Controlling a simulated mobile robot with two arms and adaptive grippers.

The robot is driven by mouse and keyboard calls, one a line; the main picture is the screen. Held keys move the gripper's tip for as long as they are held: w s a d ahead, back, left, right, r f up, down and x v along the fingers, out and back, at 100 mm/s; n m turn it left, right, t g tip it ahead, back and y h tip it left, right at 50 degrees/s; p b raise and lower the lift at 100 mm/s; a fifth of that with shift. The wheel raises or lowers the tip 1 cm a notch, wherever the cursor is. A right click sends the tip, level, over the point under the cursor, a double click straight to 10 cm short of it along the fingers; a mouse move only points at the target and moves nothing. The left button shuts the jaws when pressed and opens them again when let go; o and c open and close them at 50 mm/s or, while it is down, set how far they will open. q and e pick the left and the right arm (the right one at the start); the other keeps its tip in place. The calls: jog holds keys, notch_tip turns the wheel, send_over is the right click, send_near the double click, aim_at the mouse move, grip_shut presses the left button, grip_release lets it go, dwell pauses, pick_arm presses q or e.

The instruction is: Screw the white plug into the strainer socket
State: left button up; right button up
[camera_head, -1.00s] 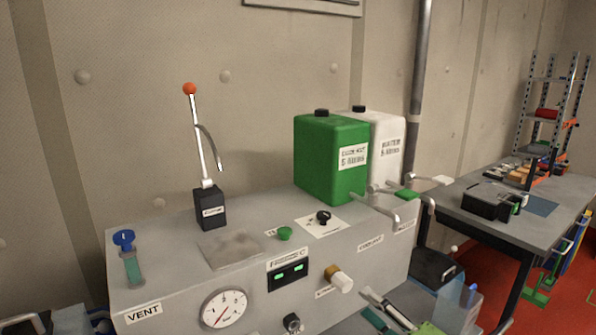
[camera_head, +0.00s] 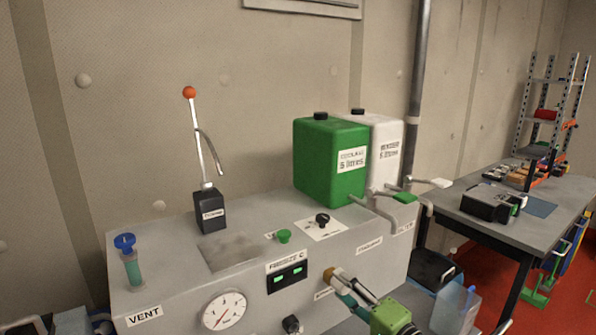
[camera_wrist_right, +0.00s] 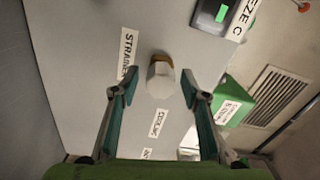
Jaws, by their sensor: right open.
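The white plug (camera_wrist_right: 161,80) shows in the right wrist view, sitting at the brass-coloured strainer socket (camera_wrist_right: 161,59) on the grey panel front. The socket also shows in the head view (camera_head: 329,274). I cannot tell how deep the plug is seated. My right gripper (camera_wrist_right: 159,90) is open, with one teal-padded finger on each side of the plug and gaps to both. In the head view my right gripper (camera_head: 346,287) reaches the socket from the lower right and mostly hides the plug. My left gripper is not in view.
Near the socket are the green display box (camera_head: 287,278), a pressure gauge (camera_head: 224,309) and a dark knob (camera_head: 291,324). A green canister (camera_head: 320,165) and a white canister (camera_head: 388,135) stand behind, with spouts reaching forward. A workbench (camera_head: 480,226) stands to the right.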

jog(key=c, duration=0.4)
grip_shut()
jog(key=shift+r+m+p, duration=0.2)
jog(key=shift+m+p, duration=0.2)
jog(key=shift+m, duration=0.6)
jog(key=m+p, duration=0.1)
jog(key=m, duration=0.2)
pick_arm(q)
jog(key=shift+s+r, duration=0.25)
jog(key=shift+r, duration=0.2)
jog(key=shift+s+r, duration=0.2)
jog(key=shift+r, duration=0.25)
pick_arm(e)
jog(key=shift+f+m, duration=0.15)
jog(key=shift+m, duration=0.25)
jog(key=m+p, duration=0.2)
jog(key=m, duration=0.2)
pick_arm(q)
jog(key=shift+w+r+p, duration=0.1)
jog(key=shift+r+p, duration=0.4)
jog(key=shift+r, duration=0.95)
pick_arm(e)
jog(key=shift+m, duration=0.8)
